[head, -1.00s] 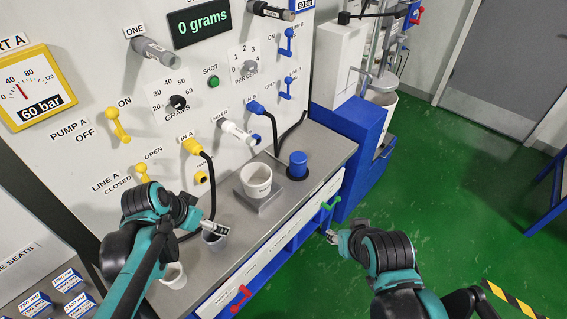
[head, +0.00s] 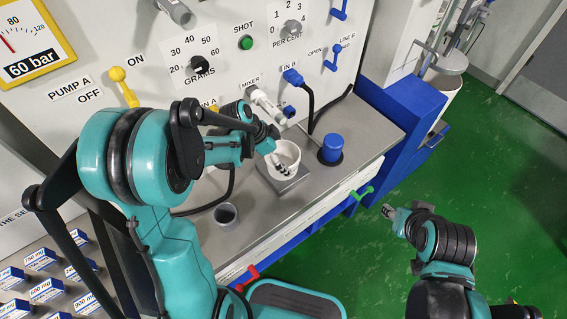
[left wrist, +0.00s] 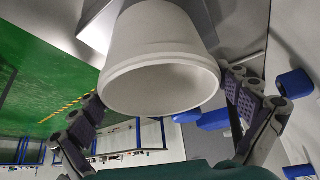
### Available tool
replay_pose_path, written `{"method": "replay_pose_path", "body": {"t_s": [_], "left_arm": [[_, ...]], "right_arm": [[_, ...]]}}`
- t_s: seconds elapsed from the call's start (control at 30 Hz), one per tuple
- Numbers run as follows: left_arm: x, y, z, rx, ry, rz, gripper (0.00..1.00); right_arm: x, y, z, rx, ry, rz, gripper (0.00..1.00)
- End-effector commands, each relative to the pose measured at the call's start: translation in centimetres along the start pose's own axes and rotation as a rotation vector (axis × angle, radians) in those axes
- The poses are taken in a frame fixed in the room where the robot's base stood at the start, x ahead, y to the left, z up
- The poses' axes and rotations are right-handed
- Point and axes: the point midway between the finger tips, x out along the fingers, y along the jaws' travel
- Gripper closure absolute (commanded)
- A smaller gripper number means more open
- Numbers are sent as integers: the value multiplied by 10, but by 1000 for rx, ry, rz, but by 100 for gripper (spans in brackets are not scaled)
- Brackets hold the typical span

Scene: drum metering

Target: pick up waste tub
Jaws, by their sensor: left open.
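A white tub (head: 285,153) stands upright on a grey square stand (head: 292,182) on the metal bench, with no label to be read. My left gripper (head: 272,160) is open at the tub's near left side, and it partly covers the tub in the head view. In the left wrist view the tub (left wrist: 165,35) fills the upper middle, with one finger to each side, apart from its wall. My right gripper (head: 389,211) is empty over the green floor, too small to tell its jaw state.
A dark grey cup (head: 226,215) stands on the bench (head: 262,225) left of the tub. A blue capped cylinder (head: 332,148) stands right of it. The panel has hoses and a mixer nozzle (head: 265,101) close above the tub.

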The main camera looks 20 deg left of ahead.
Motion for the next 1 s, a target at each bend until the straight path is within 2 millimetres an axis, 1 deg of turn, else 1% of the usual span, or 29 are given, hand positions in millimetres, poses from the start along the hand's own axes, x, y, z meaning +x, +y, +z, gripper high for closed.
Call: {"method": "replay_pose_path", "body": {"t_s": [0.03, 0.13, 0.2, 0.37, 0.4, 0.47, 0.5, 0.57, 0.6, 0.9, 1.0], "left_arm": [[12, 0, 1, 2, 0, 1, 0], [26, 0, 1, 1, 0, 1, 0], [30, 0, 1, 0, 0, 0, 0], [28, 0, 0, -1, 0, -1, 0], [28, 0, 0, -1, 0, -1, 3], [28, 0, 0, -1, 0, -1, 19], [28, 0, 0, -1, 0, -1, 29], [28, 0, 0, -1, -1, -1, 45], [28, 0, 0, -1, -1, -1, 48], [28, 0, 0, 0, -1, -1, 48], [24, 0, -2, 0, -1, -1, 48]], "right_arm": [[6, 0, 4, 0, 0, 0, 60], [10, 0, 7, 0, 0, 0, 60], [10, 0, 7, 0, 0, 0, 60], [9, 0, 6, 0, 0, 0, 60], [9, 0, 6, 0, 0, 0, 60], [9, 0, 6, 0, 0, 0, 60], [9, 0, 6, 0, 0, 0, 60], [9, 0, 6, 0, 0, 0, 60], [9, 0, 6, 0, 0, 0, 60], [9, 0, 6, 0, 0, 0, 60], [7, 0, 5, 0, 0, 0, 60]]}}
